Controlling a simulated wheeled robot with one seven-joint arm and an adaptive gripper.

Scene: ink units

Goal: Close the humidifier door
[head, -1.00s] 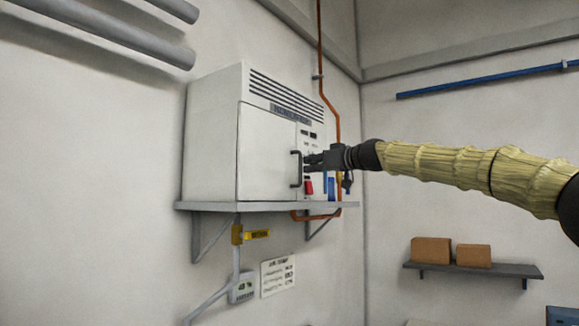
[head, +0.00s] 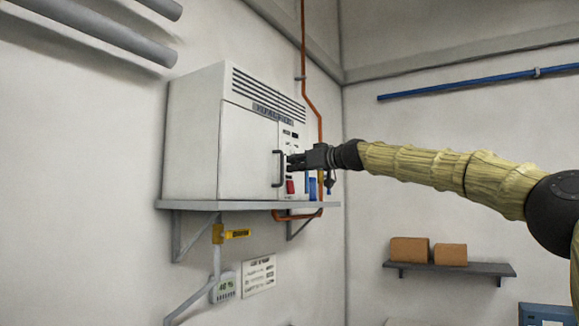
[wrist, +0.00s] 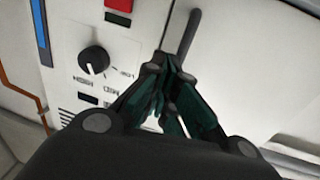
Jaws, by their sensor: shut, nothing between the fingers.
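The humidifier (head: 192,140) is a white box with a slatted top. Its front door (head: 248,152) looks flush with the control panel (head: 290,150) in the head view. A dark vertical bar handle (head: 276,168) is on the door's right edge; the wrist view also shows the handle (wrist: 183,32). My gripper (head: 289,160) is just right of the handle in the head view, in front of the panel. Its fingertips (wrist: 163,66) are together and empty, near the seam between door and panel. I cannot tell whether they touch the front.
The humidifier stands on a grey bracketed wall shelf (head: 245,206). A black knob (wrist: 94,60) and a red switch (wrist: 119,5) are on the panel. A lower shelf (head: 450,268) holds two brown boxes (head: 410,250).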

